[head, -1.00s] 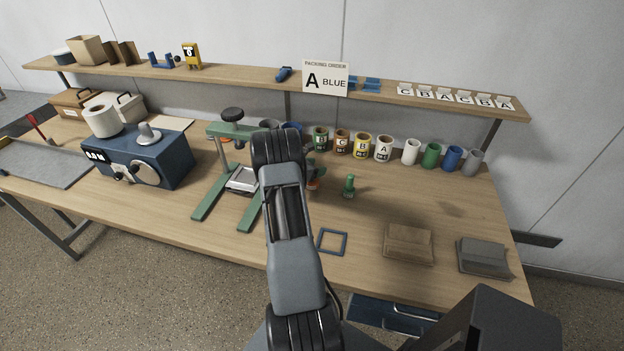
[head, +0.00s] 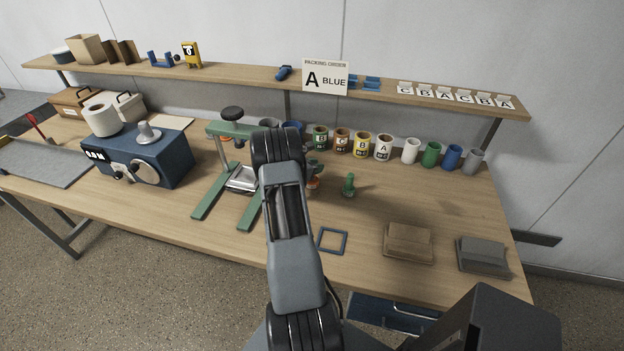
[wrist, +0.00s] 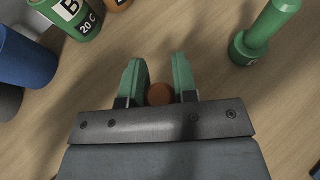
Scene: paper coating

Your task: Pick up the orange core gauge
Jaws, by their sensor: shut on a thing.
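The orange core gauge (wrist: 159,94) shows in the wrist view as a small round orange top between the two green fingers. My gripper (wrist: 160,82) is shut on it, one finger on each side. In the head view the orange core gauge (head: 314,184) is a small orange patch beside my arm, mostly hidden, with part of my gripper (head: 315,172) near it. I cannot tell whether the gauge touches the table.
A green gauge (head: 349,186) stands just right of my gripper, also in the wrist view (wrist: 262,38). A green press (head: 238,165) is close on the left. Labelled cans (head: 362,145) line the back. A blue square frame (head: 332,241) lies in front.

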